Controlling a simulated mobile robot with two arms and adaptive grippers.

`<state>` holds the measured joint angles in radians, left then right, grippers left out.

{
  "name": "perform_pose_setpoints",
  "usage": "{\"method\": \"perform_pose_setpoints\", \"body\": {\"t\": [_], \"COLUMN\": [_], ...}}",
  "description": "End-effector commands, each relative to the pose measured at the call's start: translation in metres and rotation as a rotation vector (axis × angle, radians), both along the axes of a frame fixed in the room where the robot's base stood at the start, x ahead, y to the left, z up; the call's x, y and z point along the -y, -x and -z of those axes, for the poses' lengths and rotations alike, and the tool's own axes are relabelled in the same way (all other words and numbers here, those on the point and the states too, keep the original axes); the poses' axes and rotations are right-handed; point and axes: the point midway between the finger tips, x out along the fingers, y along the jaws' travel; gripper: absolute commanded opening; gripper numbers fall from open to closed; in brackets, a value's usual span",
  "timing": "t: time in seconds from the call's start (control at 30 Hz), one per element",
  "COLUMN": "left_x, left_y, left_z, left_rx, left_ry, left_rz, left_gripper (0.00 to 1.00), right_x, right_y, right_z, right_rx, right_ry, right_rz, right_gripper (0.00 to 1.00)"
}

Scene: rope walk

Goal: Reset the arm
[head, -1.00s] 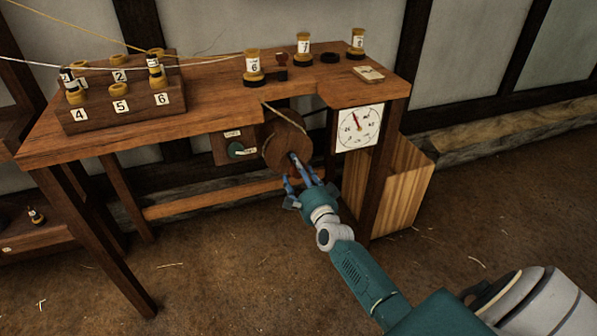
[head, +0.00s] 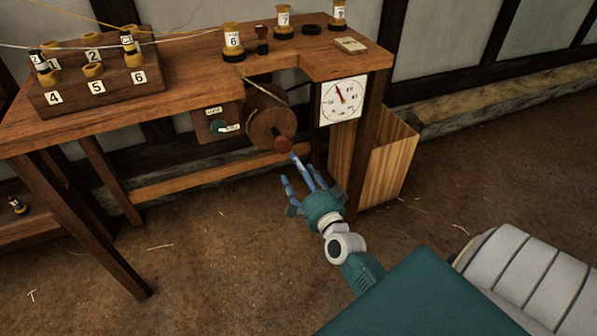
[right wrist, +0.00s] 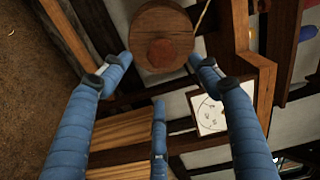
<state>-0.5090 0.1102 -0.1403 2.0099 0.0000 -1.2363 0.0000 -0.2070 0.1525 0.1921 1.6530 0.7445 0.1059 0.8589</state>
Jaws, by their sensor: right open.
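My right gripper (head: 305,178) is in front of the wooden table, just below and to the right of a round wooden drum (head: 268,118) with a reddish knob (head: 283,145). Its blue fingers are spread open with nothing between them. In the right wrist view the open fingers (right wrist: 160,85) point toward the drum (right wrist: 160,22) and its knob (right wrist: 161,54), with a gap seeming to lie between. My right arm comes in from the lower right. My left gripper is not in view.
The table (head: 165,95) carries a numbered rack (head: 95,92) and several numbered spools, such as spool 6 (head: 233,42). A dial (head: 342,100) hangs on its front right, above a wooden bin (head: 390,165). The floor in front (head: 200,260) is clear apart from straw.

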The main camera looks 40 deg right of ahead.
Motion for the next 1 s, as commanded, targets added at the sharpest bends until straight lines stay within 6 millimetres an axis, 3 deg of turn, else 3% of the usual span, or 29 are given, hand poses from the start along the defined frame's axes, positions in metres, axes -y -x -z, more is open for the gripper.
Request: {"method": "perform_pose_setpoints", "body": {"t": [0.57, 0.67, 0.77, 0.87, 1.0], "left_x": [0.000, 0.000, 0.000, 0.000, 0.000], "left_y": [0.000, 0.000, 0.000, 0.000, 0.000], "left_z": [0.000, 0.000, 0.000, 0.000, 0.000], "left_rx": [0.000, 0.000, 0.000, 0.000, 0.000], "left_ry": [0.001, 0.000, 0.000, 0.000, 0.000], "left_rz": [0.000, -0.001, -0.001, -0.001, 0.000], "left_gripper": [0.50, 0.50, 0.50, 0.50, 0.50], "right_x": [-0.001, -0.011, -0.042, -0.090, -0.154], "right_y": [0.002, 0.003, 0.007, 0.024, 0.076], "right_z": [0.000, 0.007, 0.029, 0.068, 0.133], "right_rx": [0.000, -0.032, -0.133, -0.303, -0.573], "right_ry": [0.001, 0.026, 0.115, 0.277, 0.568], "right_rz": [-0.001, -0.026, -0.112, -0.260, -0.523], "right_gripper": [0.62, 0.62, 0.62, 0.62, 0.62]}}
